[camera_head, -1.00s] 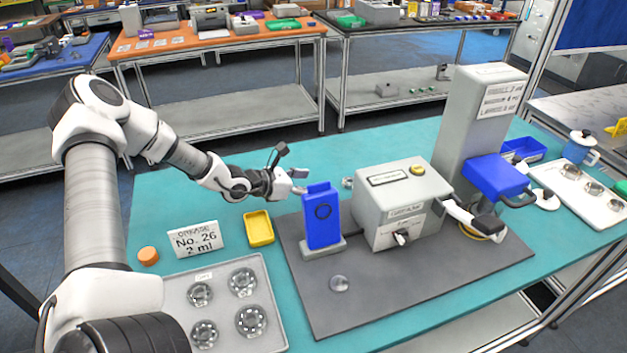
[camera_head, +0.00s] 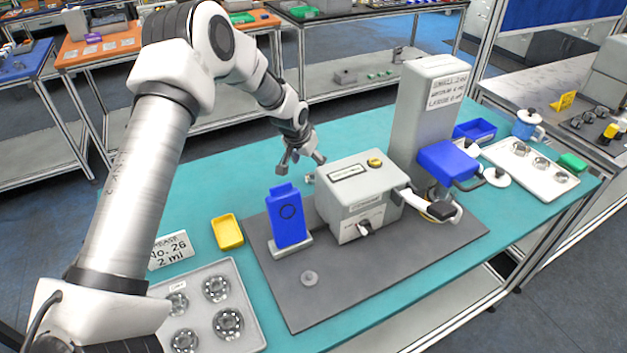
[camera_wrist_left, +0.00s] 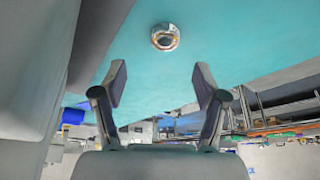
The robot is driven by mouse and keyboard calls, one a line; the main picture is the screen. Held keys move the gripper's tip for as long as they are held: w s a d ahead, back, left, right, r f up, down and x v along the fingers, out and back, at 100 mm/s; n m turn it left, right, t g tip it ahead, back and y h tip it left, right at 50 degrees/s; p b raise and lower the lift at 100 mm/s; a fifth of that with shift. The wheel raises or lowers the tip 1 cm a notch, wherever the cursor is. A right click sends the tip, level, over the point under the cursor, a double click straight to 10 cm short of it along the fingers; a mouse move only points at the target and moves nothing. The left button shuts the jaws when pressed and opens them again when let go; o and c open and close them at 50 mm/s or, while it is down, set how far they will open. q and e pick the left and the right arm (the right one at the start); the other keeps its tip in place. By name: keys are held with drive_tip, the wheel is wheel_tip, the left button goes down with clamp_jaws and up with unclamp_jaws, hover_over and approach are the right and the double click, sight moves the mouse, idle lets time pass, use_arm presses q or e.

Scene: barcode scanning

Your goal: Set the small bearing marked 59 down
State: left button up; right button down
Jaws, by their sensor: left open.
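A small shiny metal ring, a bearing (camera_wrist_left: 165,37), lies on the teal table in the left wrist view, beyond my open fingertips. I cannot read any number on it. In the head view a small metal piece (camera_head: 308,178), likely the same bearing, shows partly at the back left corner of the grey machine. My left gripper (camera_head: 302,167) is just above and beside it, pointing down; in the wrist view its two fingers (camera_wrist_left: 160,85) are spread with nothing between them. My right gripper is not in view.
A yellow tray (camera_head: 228,233) and a bearing tray (camera_head: 245,300) are at left. The teal table behind is clear.

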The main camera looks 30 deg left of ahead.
sight(311, 174)
use_arm(q)
drive_tip(key=x, duration=0.2)
drive_tip(key=p+x, duration=0.1)
drive_tip(key=x, duration=0.4)
drive_tip(key=shift+a+f+p, duration=0.3)
drive_tip(key=shift+a, duration=0.1)
drive_tip(key=shift+s+r, duration=0.1)
drive_tip(key=shift+s, duration=0.05)
drive_tip(key=c, duration=0.8)
clamp_jaws()
